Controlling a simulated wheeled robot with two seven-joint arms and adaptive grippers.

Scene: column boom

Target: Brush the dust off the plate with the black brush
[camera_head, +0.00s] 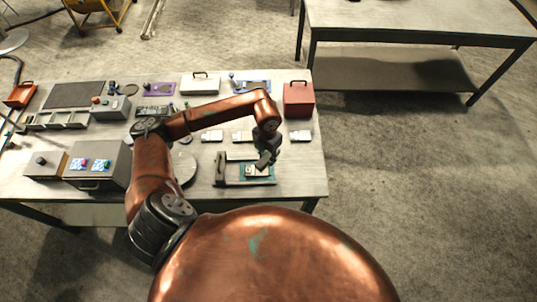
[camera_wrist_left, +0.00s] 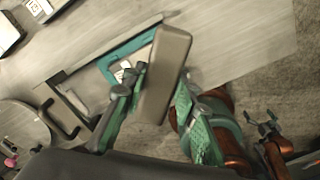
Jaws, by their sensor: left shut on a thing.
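My left gripper (camera_head: 265,160) is over the right part of a teal-edged fixture near the table's front. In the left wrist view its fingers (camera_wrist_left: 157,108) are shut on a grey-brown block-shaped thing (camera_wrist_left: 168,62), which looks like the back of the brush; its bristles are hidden. The teal fixture (camera_head: 236,181) shows below the held thing, also in the left wrist view (camera_wrist_left: 140,42). A small pale plate-like piece (camera_head: 254,170) lies in it, partly covered. I cannot tell contact or dust. My right gripper (camera_wrist_left: 262,120) appears at the right, fingers apart and empty.
A round grey disc (camera_head: 184,168) lies left of the fixture. A grey box (camera_head: 98,168) is farther left. Pale blocks (camera_head: 212,135) lie behind, and a red box (camera_head: 298,98) stands at the back right. The table's right edge is close; an aisle separates another table (camera_head: 420,22).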

